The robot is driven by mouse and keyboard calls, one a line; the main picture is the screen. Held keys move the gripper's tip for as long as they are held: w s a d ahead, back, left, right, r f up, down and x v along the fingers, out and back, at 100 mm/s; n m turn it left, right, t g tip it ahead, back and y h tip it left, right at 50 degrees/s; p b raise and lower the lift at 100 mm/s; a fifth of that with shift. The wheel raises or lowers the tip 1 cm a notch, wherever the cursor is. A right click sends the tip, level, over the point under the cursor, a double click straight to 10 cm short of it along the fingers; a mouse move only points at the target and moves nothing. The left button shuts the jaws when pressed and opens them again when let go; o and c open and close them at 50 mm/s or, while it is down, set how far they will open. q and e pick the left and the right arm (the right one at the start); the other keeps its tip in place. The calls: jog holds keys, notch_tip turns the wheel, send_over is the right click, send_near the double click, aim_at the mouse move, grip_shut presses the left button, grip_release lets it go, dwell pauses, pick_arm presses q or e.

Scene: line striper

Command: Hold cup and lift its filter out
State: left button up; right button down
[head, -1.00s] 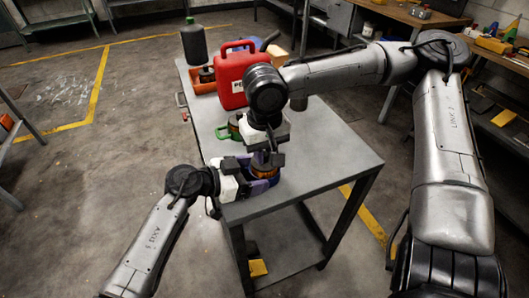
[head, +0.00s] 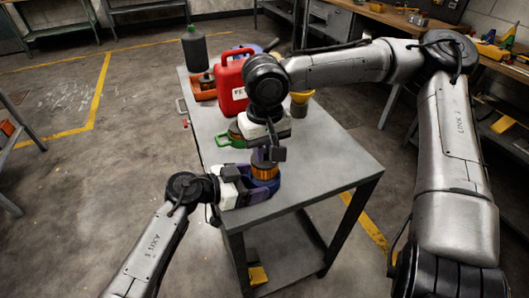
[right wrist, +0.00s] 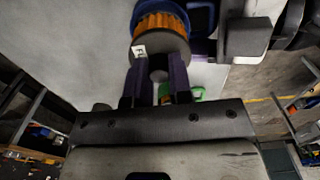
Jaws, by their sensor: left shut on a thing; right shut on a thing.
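The orange pleated filter (head: 265,171) with a grey cap stands upright, its pleats showing above the blue cup (head: 260,195) near the cart's front corner. In the right wrist view the filter (right wrist: 160,28) has a small white label and the blue cup (right wrist: 203,14) shows behind it. My right gripper (head: 266,154) is shut on the filter's top from above; its purple fingers (right wrist: 160,82) show in the wrist view. My left gripper (head: 256,183) is shut on the cup from the left. The filter's lower end is hidden.
The cart's right side is clear.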

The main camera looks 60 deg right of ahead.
jog(key=shift+r, duration=1.1)
pick_arm(q)
jog(key=o, duration=0.7)
jog(key=v, duration=1.2)
jog(key=shift+r, duration=0.1)
